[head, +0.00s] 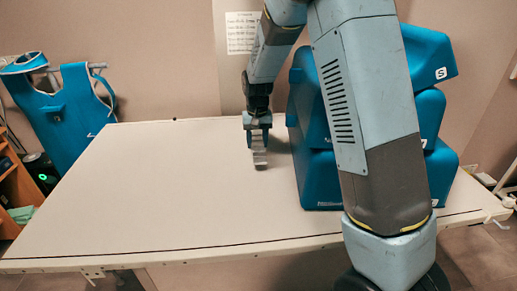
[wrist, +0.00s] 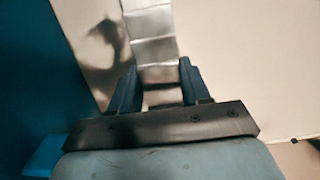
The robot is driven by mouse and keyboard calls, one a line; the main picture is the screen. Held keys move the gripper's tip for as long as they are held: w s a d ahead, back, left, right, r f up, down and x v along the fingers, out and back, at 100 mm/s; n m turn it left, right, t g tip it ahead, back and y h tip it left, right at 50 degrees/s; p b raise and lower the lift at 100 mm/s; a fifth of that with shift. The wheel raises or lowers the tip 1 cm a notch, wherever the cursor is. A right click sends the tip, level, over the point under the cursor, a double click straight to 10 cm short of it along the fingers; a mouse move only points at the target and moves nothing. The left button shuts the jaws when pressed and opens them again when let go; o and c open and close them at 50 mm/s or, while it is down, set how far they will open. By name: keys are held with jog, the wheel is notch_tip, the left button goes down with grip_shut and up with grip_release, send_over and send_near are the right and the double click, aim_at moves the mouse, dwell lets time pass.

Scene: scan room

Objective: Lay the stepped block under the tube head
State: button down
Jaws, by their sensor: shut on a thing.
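The stepped block (head: 260,158) is a narrow silvery metal piece with cross-wise steps. My gripper (head: 258,137) is shut on one end of it, over the far middle part of the pale table top (head: 150,185). In the wrist view the block (wrist: 152,40) sits between the two dark fingers of my gripper (wrist: 157,78) and extends away past their tips. Its held end is partly hidden by the fingers. In the head view it points down towards the table; I cannot tell whether it touches the surface. I cannot make out the tube head in either view.
Stacked blue cushions (head: 317,180) stand on the table just right of my gripper, partly behind my arm. Blue also fills the left of the wrist view. A blue apron (head: 70,115) hangs beyond the table's left edge. The table's left and middle are clear.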

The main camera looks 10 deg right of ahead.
aim_at(258, 142)
jog(key=shift+w+d+f, duration=0.1)
jog(key=shift+w+f, duration=0.1)
jog(key=shift+f, duration=1.6)
jog(key=c, duration=0.5)
grip_release()
notch_tip(258, 142, up, 12)
jog(key=shift+r, duration=0.1)
